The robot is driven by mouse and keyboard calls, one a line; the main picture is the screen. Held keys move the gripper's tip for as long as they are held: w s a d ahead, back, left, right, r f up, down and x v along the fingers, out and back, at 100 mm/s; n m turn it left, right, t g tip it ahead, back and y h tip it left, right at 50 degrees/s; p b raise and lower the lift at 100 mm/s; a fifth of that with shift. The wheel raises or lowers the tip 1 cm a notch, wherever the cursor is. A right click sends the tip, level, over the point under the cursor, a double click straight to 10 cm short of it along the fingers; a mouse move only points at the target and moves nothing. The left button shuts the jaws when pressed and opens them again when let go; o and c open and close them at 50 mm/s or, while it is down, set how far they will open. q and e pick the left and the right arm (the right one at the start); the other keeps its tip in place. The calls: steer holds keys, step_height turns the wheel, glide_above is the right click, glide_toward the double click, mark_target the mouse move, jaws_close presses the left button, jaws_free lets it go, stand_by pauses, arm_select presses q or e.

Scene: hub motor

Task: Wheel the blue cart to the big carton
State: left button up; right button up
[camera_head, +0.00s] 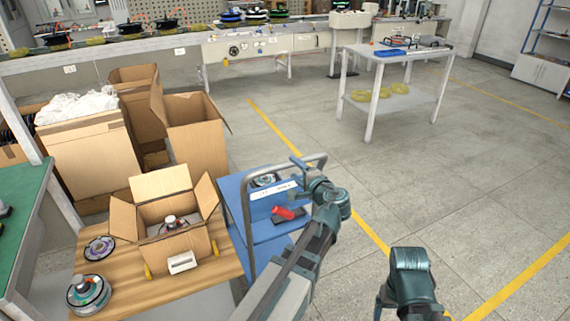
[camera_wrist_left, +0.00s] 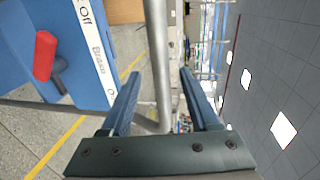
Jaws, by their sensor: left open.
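The blue cart (camera_head: 232,190) stands at the centre, with a grey tubular handle (camera_head: 247,182) and blue decks. My left gripper (camera_head: 300,172) is at the handle's right upper part. In the left wrist view, my left gripper (camera_wrist_left: 161,74) is open, with the grey handle bar (camera_wrist_left: 157,40) running between its two blue fingers. Big brown cartons stand left of the cart: one holding white plastic (camera_head: 88,150) and a tall open one (camera_head: 197,135). I cannot tell which is meant. My right arm shows at the lower right; its gripper is not visible.
A wooden-topped table (camera_head: 135,285) with a small open carton (camera_head: 172,223) stands close left of the cart. A white table (camera_head: 400,95) stands at the back right. Floor is clear to the right.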

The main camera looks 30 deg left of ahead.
arm_select(q)
steer(key=b+x, duration=0.1)
steer(key=x, duration=0.6)
steer(key=shift+w+a, duration=0.2)
steer(key=shift+a, duration=0.1)
steer(key=shift+f, duration=0.1)
jaws_close()
stand_by(1.0)
